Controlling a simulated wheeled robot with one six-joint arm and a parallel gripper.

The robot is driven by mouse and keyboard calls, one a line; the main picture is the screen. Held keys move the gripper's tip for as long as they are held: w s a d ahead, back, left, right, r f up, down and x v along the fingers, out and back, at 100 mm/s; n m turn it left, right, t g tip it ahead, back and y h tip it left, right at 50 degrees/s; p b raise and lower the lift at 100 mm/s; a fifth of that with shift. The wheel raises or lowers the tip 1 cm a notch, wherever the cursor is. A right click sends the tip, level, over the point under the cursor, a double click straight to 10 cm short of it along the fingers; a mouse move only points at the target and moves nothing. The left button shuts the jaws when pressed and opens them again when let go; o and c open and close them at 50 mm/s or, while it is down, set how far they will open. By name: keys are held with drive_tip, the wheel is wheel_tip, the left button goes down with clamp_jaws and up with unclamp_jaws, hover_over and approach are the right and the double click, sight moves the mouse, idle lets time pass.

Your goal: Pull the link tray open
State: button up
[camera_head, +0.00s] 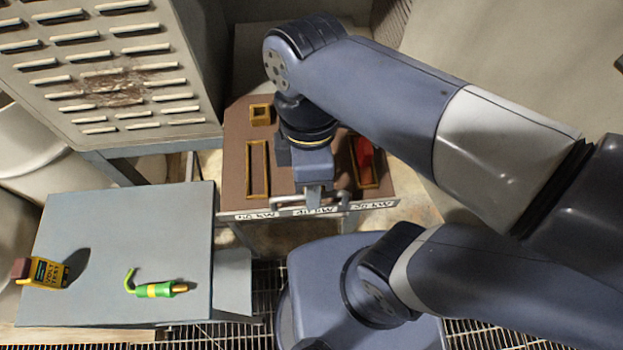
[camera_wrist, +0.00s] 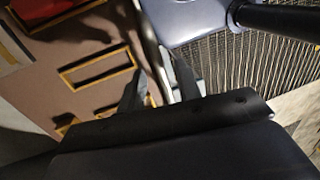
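The link tray (camera_head: 235,150) is a brown panel with yellow-framed slots and a front strip (camera_head: 255,215) bearing white labels. A red piece (camera_head: 363,155) stands in its right slot; the left slot looks empty. My gripper (camera_head: 315,203) points down at the middle of the tray's front edge. In the wrist view my two grey fingers (camera_wrist: 160,88) are apart, with the tray's pale front edge (camera_wrist: 151,45) running toward the space between them. A grey bar, possibly the handle, shows beside the gripper in the head view. Finger contact is hidden.
A blue-grey bench (camera_head: 120,235) at the left holds a yellow volt tester (camera_head: 48,273) and a green tool (camera_head: 155,290). A louvred cabinet (camera_head: 110,75) stands behind it. Metal grating (camera_head: 260,290) covers the floor in front of the tray, beside my base.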

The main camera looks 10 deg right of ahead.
wheel_tip(320, 180, up, 10)
drive_tip(key=w, duration=0.2)
idle(0.4)
drive_tip(key=f, duration=0.3)
drive_tip(key=s+f, duration=0.1)
drive_tip(key=f, duration=0.3)
drive_tip(key=s+f, duration=0.1)
drive_tip(key=f, duration=0.2)
drive_tip(key=shift+s+f, duration=0.1)
drive_tip(key=shift+f, duration=0.2)
drive_tip(key=shift+w, duration=0.35)
